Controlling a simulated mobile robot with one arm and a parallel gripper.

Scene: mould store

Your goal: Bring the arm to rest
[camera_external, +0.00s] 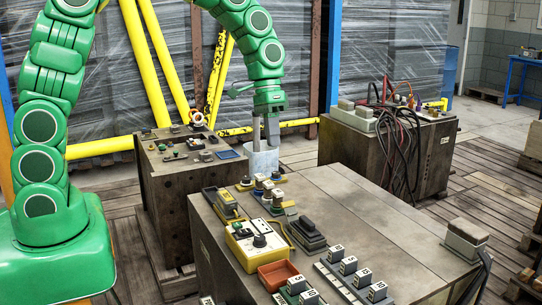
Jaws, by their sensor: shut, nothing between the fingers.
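My green arm arches in from the left, and my gripper (264,133) points down with its fingers together and nothing held between them. It is right at a pale cup-like container (263,160) at the right edge of the rear-left block. The fingertips appear at or behind the container's rim; I cannot tell whether they reach inside or touch it.
The rear-left block (165,205) carries several small items and a blue tray (227,154). The front bench (350,215) holds a yellow box (255,246), an orange tray (277,275) and numbered blocks. A right-hand block (345,155) bears dark cables (400,135). Yellow posts stand behind.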

